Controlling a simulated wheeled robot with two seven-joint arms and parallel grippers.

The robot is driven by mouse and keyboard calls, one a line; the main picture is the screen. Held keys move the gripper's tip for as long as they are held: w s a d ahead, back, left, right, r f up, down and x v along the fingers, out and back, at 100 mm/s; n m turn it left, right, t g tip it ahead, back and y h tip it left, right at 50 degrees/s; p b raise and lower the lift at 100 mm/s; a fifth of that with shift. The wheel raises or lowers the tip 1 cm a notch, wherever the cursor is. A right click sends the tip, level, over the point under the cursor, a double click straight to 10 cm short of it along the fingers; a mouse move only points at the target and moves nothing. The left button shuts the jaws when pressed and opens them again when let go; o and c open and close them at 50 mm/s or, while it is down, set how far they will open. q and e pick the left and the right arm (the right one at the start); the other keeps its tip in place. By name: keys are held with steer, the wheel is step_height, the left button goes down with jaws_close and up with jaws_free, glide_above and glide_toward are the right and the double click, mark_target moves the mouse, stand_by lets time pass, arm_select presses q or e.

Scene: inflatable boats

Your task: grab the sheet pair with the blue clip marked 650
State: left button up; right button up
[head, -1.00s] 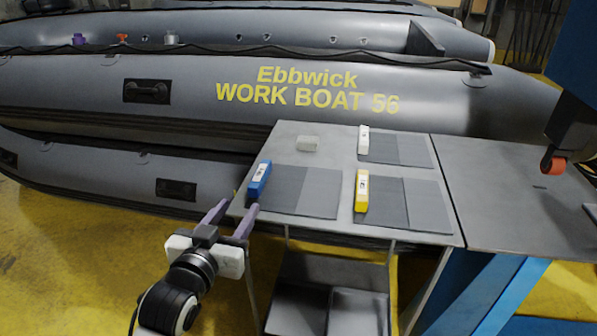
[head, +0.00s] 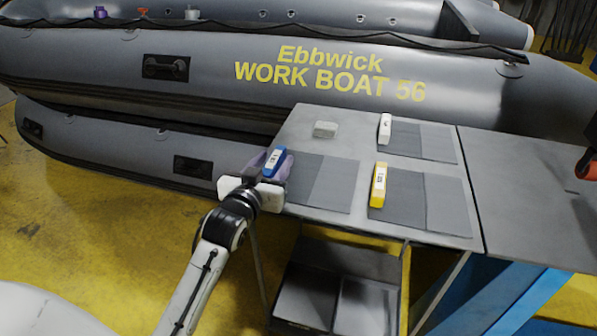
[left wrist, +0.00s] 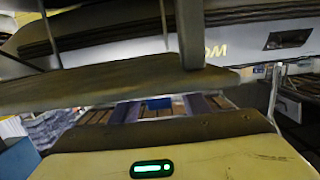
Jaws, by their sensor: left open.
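The blue clip (head: 275,162) has a small white label, too small to read. It sits at the left edge of a pair of grey sheets (head: 325,183) lying flat on the grey table. My left gripper (head: 268,165) is open, with its purple fingers at the blue clip, one on each side as far as I can see. Whether they touch it is hidden. A small blue patch, likely this clip, shows between the fingers in the left wrist view (left wrist: 158,103). My right gripper is not clearly in view.
A yellow clip (head: 379,185) and a white clip (head: 385,129) hold other grey sheet pairs on the table (head: 345,225). A grey inflatable boat (head: 215,80) stands behind. Shelf bins (head: 305,295) sit below.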

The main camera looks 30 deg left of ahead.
arm_select(q)
steer(key=shift+w, duration=0.15)
jaws_close()
